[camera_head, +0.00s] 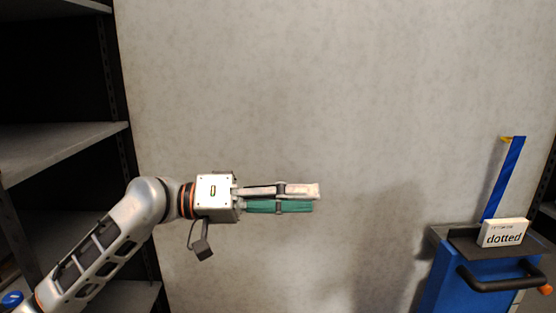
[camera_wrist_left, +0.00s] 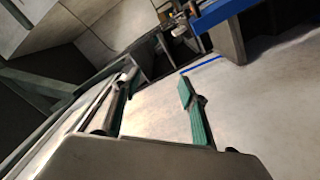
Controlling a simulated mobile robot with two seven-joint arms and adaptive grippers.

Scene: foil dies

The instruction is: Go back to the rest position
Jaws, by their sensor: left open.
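My left arm comes in from the left in the head view, with its forearm angled up and its wrist level. My left gripper (camera_head: 316,199) points to the right in front of a grey wall. In the left wrist view the two fingers of the left gripper (camera_wrist_left: 155,85) stand apart with nothing between them. At least one finger has a green pad. The gripper is clear of the shelves and the cart. My right gripper is in neither view.
Dark-framed grey shelves (camera_head: 62,142) stand at the left. A blue cart (camera_head: 440,285) with a dark top and handle stands at the lower right. It carries a white box marked "dotted" (camera_head: 503,233) and a blue upright strip (camera_head: 504,180). The wall (camera_head: 330,90) between is bare.

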